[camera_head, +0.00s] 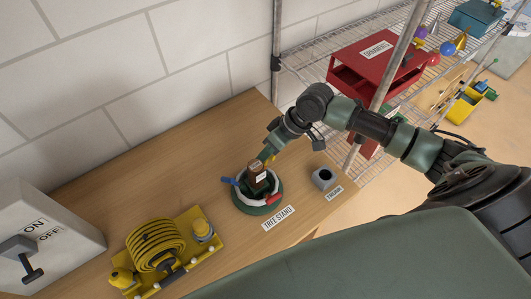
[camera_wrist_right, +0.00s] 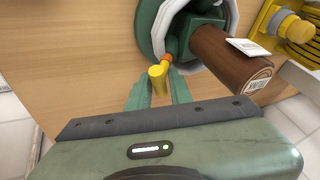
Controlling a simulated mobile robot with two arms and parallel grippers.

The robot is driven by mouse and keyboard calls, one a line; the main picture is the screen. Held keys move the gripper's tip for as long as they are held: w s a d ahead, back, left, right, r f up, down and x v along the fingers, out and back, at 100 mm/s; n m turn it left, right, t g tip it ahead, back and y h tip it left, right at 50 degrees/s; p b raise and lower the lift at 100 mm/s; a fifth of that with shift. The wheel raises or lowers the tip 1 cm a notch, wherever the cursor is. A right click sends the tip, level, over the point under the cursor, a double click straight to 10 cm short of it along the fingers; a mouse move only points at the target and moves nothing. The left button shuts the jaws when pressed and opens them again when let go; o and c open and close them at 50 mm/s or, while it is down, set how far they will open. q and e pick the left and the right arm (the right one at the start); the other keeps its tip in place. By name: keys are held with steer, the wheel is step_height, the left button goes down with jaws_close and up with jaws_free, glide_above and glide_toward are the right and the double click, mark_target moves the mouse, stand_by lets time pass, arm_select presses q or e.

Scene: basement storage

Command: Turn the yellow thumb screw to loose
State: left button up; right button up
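The tree stand (camera_head: 262,209) is a round green base with a white ring on the wooden bench. A brown trunk (camera_head: 257,174) with a white tag stands in it, and it also shows in the right wrist view (camera_wrist_right: 225,60). Blue (camera_head: 230,181) and red (camera_head: 272,199) screws stick out of the ring. The yellow thumb screw (camera_wrist_right: 157,76) points towards my right gripper (camera_wrist_right: 160,92). Its knob lies between the two green fingertips and nearly fills the gap; whether they press on it is unclear. In the head view my right gripper (camera_head: 269,154) is at the stand's far side. My left gripper is not in view.
A yellow hose reel tray (camera_head: 204,249) and a white ON/OFF switch box (camera_head: 45,225) are at the left. A small grey holder (camera_head: 323,179) stands right of the stand. A wire shelf with a red ornaments box (camera_head: 378,62) is behind my right arm.

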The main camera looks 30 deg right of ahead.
jaws_close()
steer(key=shift+n+y, duration=0.3)
steer(key=shift+n, duration=0.2)
steer(key=shift+n+y, duration=0.3)
steer(key=shift+n, duration=0.3)
steer(key=o, duration=0.6)
jaws_free()
steer(key=shift+c, duration=0.2)
steer(key=shift+r, duration=0.1)
